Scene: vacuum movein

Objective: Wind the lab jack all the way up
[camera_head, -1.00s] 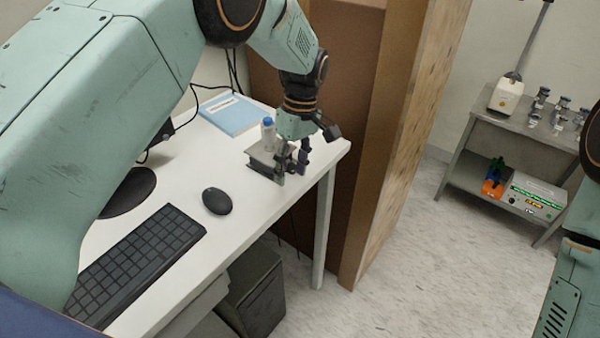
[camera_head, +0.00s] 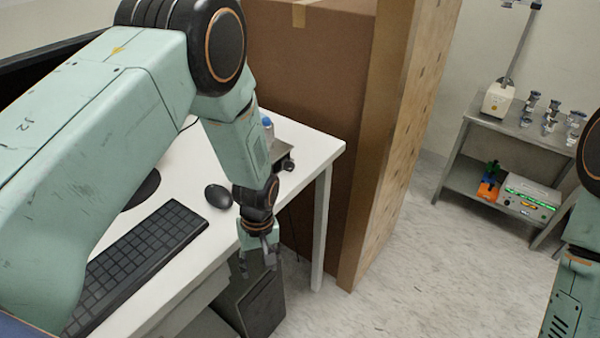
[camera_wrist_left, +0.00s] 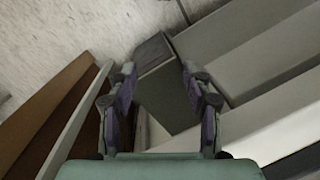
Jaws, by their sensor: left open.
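The lab jack (camera_head: 281,150) is a low grey platform near the desk's far right corner, partly hidden behind my left arm. A dark knob (camera_head: 289,165) shows at its near right side. A small bottle with a blue cap (camera_head: 267,128) appears at the jack, partly covered by the arm. My left gripper (camera_head: 258,266) is open and empty, pointing down off the desk's front edge, clear of the jack. Its two fingers also show in the left wrist view (camera_wrist_left: 160,95), with no jack between them. My right gripper is out of view.
The white desk (camera_head: 318,150) carries a keyboard (camera_head: 135,260) and a mouse (camera_head: 218,196). A dark box (camera_head: 255,300) stands below the left gripper. A tall brown carton (camera_head: 310,80) stands behind the desk. A grey shelf (camera_head: 530,132) with instruments is at the far right.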

